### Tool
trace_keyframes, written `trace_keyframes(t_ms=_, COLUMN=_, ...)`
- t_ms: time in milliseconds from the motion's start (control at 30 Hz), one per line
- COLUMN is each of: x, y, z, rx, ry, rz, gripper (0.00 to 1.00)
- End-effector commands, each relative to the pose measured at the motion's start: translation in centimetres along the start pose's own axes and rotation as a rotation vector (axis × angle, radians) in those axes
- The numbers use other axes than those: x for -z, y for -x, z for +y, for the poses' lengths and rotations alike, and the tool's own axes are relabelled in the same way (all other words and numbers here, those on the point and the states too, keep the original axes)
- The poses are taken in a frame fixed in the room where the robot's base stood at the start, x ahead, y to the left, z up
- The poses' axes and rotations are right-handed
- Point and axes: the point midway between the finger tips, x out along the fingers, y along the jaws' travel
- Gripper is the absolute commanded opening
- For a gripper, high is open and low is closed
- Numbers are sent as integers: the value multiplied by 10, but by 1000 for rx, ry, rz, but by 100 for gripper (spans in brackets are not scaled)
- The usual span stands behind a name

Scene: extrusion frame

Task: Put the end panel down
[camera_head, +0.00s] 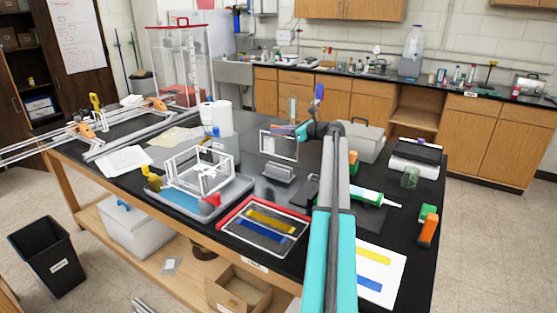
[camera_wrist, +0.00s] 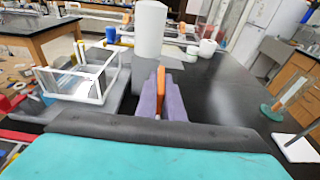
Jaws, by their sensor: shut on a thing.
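The end panel (camera_head: 279,146) is a thin white square outline with a dark see-through middle. In the head view it appears upright at the left of my gripper (camera_head: 300,130), above the black table. In the wrist view my gripper (camera_wrist: 161,92) has purple fingers closed around a narrow orange piece (camera_wrist: 161,78). The rest of the panel is not clear there, and whether its lower edge touches the table cannot be told. The white box-shaped frame (camera_head: 222,177) stands in a grey tray to the left; it also shows in the wrist view (camera_wrist: 98,92).
A red-rimmed tray (camera_head: 226,222) with yellow and blue strips lies at the front. A grey block (camera_head: 279,173) and a grey box (camera_head: 364,142) stand nearby. White rolls (camera_wrist: 150,28) stand at the back.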

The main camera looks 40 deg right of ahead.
Motion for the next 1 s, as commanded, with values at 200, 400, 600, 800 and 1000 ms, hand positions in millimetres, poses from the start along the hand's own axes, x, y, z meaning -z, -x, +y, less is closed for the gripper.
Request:
trace_keyframes(t_ms=200, x=28, y=-7, z=1, rx=-2, ry=-1, rz=-1, gripper=0)
trace_keyframes(t_ms=400, x=46, y=-11, z=1, rx=-2, ry=1, rz=-1, gripper=0)
trace_keyframes(t_ms=600, x=48, y=-12, z=1, rx=-2, ry=2, rz=-1, gripper=0)
trace_keyframes(t_ms=800, x=50, y=-12, z=2, rx=-2, ry=1, rz=-1, gripper=0)
trace_keyframes(t_ms=1000, x=66, y=-16, z=2, rx=-3, ry=0, rz=0, gripper=0)
